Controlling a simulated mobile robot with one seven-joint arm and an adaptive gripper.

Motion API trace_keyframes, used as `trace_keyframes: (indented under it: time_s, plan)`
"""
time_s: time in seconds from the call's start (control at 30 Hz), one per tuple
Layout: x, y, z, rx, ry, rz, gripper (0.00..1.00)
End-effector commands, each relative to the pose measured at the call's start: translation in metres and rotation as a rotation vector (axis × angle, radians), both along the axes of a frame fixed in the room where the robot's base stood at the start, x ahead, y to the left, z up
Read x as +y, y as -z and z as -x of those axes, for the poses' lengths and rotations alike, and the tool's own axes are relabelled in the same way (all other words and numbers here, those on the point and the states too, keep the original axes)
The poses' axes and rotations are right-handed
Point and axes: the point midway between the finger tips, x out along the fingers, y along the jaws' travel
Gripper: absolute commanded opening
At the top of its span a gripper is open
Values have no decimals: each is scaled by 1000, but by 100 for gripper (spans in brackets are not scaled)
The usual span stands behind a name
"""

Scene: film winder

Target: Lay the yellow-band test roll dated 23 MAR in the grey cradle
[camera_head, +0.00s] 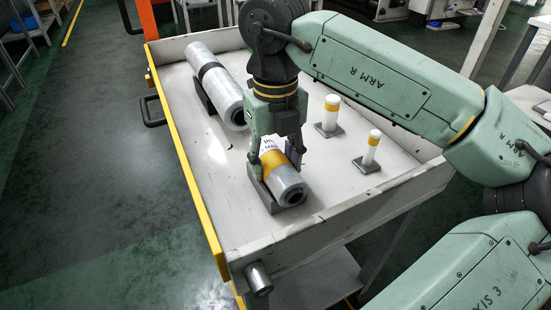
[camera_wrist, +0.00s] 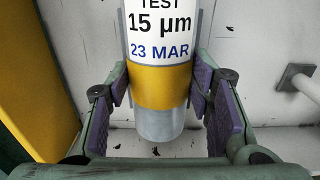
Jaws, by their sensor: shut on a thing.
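The yellow-band test roll (camera_head: 289,184) has a clear film body and a white label. In the wrist view its label reads TEST 15 µm 23 MAR, above the yellow band (camera_wrist: 160,86). My gripper (camera_head: 272,158) has its fingers on both sides of the roll, shut on it near the band; the purple pads flank it in the wrist view (camera_wrist: 162,82). The grey cradle (camera_head: 262,187) shows beneath and to the left of the roll in the head view. The roll lies along it, at or just above it; I cannot tell whether it bears on it. The cradle's far part is hidden.
A larger film roll (camera_head: 228,98) with a black band lies farther back on a dark support. Two white posts with yellow bands (camera_head: 330,114) (camera_head: 371,148) stand on grey bases to the right. The tray (camera_head: 199,160) has raised walls and a yellow left edge.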

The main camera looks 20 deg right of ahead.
Motion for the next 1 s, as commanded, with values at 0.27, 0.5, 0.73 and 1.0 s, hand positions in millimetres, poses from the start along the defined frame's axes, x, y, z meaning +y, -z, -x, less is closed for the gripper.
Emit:
trace_keyframes:
  time_s: [0.27, 0.5, 0.73, 1.0]
  plan:
    - [0, 1, 0, 0, 0, 0, 61]
    - [0, 1, 0, 0, 0, 0, 71]
    - [0, 0, 0, 0, 0, 0, 71]
    - [0, -41, -1, -3, 3, 0, 71]
